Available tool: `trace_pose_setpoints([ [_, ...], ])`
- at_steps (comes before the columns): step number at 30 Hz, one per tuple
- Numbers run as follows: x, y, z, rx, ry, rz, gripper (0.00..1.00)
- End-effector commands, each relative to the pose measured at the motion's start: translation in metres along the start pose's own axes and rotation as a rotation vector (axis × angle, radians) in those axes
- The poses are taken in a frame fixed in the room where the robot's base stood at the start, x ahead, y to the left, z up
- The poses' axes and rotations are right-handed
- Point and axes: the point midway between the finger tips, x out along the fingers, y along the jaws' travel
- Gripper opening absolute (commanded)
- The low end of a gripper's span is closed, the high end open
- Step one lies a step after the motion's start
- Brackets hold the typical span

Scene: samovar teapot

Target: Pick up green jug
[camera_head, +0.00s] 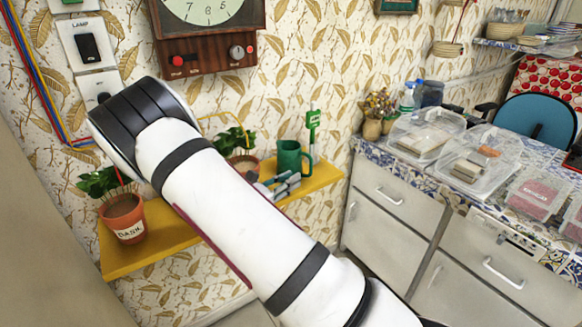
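The green jug (289,158) stands upright on the yellow wall shelf (318,178), toward its right end. Its handle faces right. Grey finger-like parts, which look like my gripper (281,184), show just in front of and below the jug, past the edge of my white arm. They appear close to the jug, but I cannot tell whether they touch it. My arm crosses the middle of the view and hides part of the shelf and most of the gripper. Whether the fingers are open or shut is not clear.
A clock (208,40) hangs above. A tiled counter (432,172) with clear boxes is at right.

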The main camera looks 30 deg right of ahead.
Motion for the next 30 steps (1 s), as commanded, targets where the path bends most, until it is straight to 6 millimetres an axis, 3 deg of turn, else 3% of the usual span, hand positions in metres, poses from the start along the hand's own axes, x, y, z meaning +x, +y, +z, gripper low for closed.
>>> trace_pose_setpoints([
  [4, 0.025, 0.000, 0.000, 0.000, 0.000, -0.002, 0.20],
  [14, 0.046, -0.001, 0.000, 0.000, 0.001, -0.003, 0.20],
  [22, 0.083, 0.000, 0.000, 0.002, 0.001, -0.004, 0.20],
  [30, 0.090, 0.001, 0.000, 0.001, 0.001, 0.000, 0.20],
])
